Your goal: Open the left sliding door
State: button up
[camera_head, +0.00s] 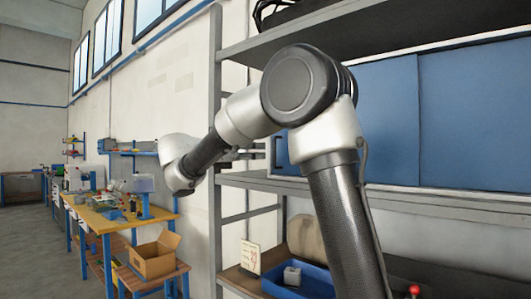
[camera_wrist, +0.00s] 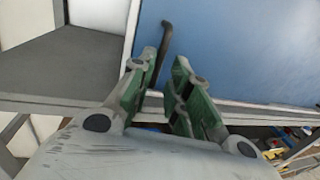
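The left sliding door (camera_head: 390,115) is a blue panel in the shelf unit, and it fills much of the wrist view (camera_wrist: 240,50). A dark bar handle (camera_wrist: 166,38) stands near the door's left edge. My gripper (camera_wrist: 163,68) is open, with its green-padded fingers on either side of the handle's lower part. The handle lies close along the left finger; I cannot tell whether they touch. In the head view my gripper (camera_head: 250,153) reaches the door's left edge from the left, and my arm hides part of the door.
The right blue door (camera_head: 475,112) stands beside the left one. A grey shelf board (camera_head: 440,200) runs below the doors, and a grey upright (camera_head: 215,120) stands at left. A blue bin (camera_head: 315,282) sits on the lower shelf. Workbenches (camera_head: 105,218) stand further left.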

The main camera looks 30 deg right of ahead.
aim_at(275, 166)
jog(key=d, duration=0.5)
jog(key=w+d, duration=0.1)
jog(key=d, duration=0.1)
jog(key=shift+d+f, duration=0.1)
jog(key=shift+d, duration=0.2)
jog(key=shift+c, duration=0.4)
grip_shut()
